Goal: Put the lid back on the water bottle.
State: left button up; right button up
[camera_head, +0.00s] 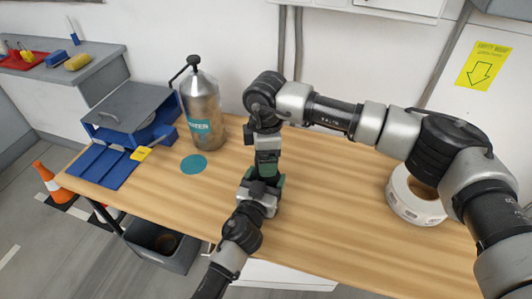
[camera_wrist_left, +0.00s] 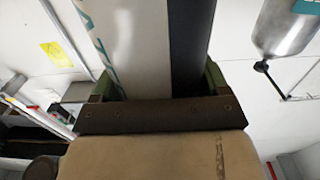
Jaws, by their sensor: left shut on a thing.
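My left gripper (camera_head: 262,187) comes up from the bottom of the head view and is shut on a pale object with a dark side and teal lettering. In the left wrist view this object, which looks like the water bottle (camera_wrist_left: 133,45), stands between the green fingers of my left gripper (camera_wrist_left: 158,90). In the head view the grippers mostly hide it. My right gripper (camera_head: 266,163) points down right above the left one, close to it. Its fingertips overlap the left gripper, and I cannot tell what they hold. I cannot make out the lid.
A steel container (camera_head: 203,108) labelled in teal, with a black lever, stands at the table's back left. A teal disc (camera_head: 193,164) lies before it. A blue-grey box (camera_head: 128,110) and blue tray (camera_head: 103,166) are left; a white roll (camera_head: 405,205) is right. The front right tabletop (camera_head: 330,235) is clear.

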pick_arm(q)
jog(key=shift+f, duration=0.1)
pick_arm(e)
notch_tip(320, 180, up, 12)
dwell(0.6)
pick_arm(q)
jog(key=o, duration=1.7)
jog(key=b+v, duration=0.1)
jog(key=v, duration=0.9)
jog(key=shift+s+a, duration=0.15)
jog(key=shift+s, duration=0.25)
pick_arm(e)
jog(key=shift+f, duration=0.5)
